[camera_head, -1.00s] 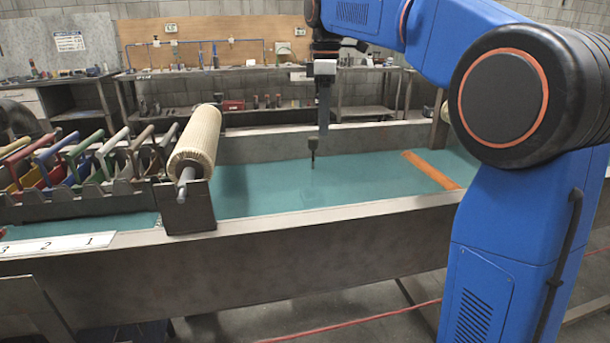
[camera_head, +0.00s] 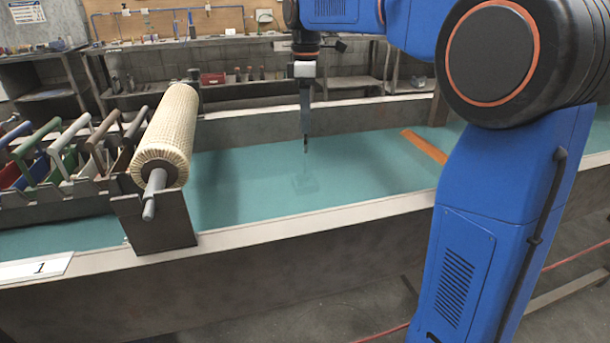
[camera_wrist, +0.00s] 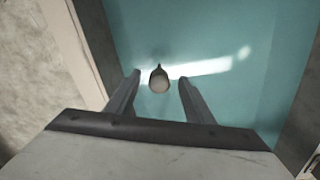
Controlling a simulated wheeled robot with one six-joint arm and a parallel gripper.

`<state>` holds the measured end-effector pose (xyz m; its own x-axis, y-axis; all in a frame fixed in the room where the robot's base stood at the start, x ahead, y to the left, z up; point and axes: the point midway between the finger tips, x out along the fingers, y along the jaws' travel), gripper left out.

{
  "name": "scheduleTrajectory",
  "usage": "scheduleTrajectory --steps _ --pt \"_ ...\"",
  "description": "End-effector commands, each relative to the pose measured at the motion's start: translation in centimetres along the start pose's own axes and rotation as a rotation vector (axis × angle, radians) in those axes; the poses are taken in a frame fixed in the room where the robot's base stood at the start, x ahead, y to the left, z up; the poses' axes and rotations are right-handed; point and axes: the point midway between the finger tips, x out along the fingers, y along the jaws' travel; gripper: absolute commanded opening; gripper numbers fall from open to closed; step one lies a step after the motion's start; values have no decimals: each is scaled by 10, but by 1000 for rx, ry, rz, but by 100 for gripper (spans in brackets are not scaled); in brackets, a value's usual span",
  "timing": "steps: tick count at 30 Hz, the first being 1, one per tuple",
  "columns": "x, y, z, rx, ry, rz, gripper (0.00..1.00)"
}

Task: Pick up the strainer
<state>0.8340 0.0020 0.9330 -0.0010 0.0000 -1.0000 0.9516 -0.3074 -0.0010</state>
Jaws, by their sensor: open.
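No item is labelled as the strainer. A cream ribbed mesh tube (camera_head: 170,132), which may be it, lies on a dark metal holder (camera_head: 155,220) at the left in the head view, with a grey rod end sticking out toward me. My gripper (camera_head: 306,145) points down above the teal surface, well to the right of the tube. In the wrist view my gripper (camera_wrist: 159,77) is open, fingers apart. A small pale rounded thing with a dark tip (camera_wrist: 159,80) shows between the fingers; I cannot tell what it is. The mesh tube is not seen there.
A long trough with pale rims (camera_head: 300,218) holds the teal surface (camera_head: 260,170). An orange bar (camera_head: 424,146) lies across it at the right. Several coloured handles (camera_head: 60,150) stand in a rack left of the tube. A workbench (camera_head: 240,88) stands behind.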

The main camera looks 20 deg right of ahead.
Motion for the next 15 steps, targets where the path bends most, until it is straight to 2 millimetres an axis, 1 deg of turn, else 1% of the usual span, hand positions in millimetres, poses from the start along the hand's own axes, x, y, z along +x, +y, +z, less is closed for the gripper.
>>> scheduleTrajectory --steps 1,3,6,13,15 --pt "9 0 0 0 0 -1 48" --pt "20 0 0 0 0 -1 48" --pt "31 0 0 0 0 -1 48" --pt "44 0 0 0 0 -1 48" --pt "51 1 0 0 0 0 48"
